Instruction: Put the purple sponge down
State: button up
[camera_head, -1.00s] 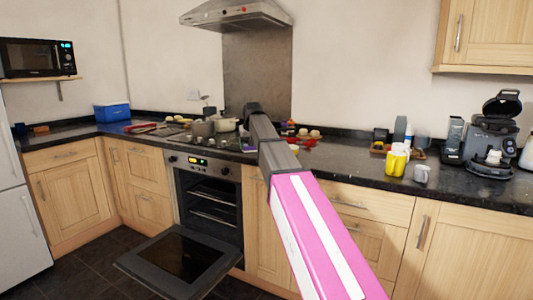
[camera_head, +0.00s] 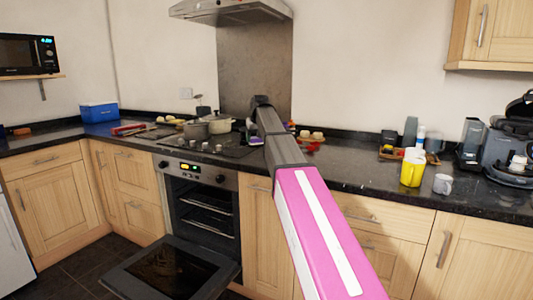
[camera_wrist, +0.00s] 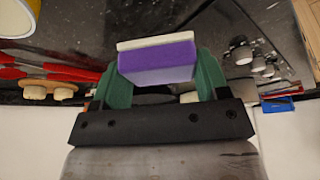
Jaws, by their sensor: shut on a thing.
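The purple sponge (camera_wrist: 158,62) has a pale scouring layer along one side. In the wrist view it sits between the two green fingers of my gripper (camera_wrist: 160,75), which are shut on it. Dark countertop (camera_wrist: 100,30) shows behind the sponge; I cannot tell whether the sponge touches it. In the head view my arm reaches toward the counter (camera_head: 345,172) right of the stove. A small purple patch (camera_head: 256,141) shows beside the arm's end there, while my arm hides most of the gripper.
Pots (camera_head: 220,123) stand on the hob to the left. Red items and bread-like pieces (camera_head: 312,138) lie just right of my arm's end. A yellow container (camera_head: 413,168) and a white mug (camera_head: 442,184) stand farther right. The oven door (camera_head: 170,272) hangs open below.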

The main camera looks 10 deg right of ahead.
jog(key=d+f, duration=0.2)
jog(key=d, duration=0.1)
jog(key=d+f, duration=0.1)
jog(key=d, duration=0.1)
jog(key=shift+s, duration=0.35)
jog(key=shift+f, duration=1.95)
jog(key=shift+f, duration=0.1)
jog(key=o, duration=0.8)
jog(key=shift+o, duration=0.2)
jog(key=v, duration=1.2)
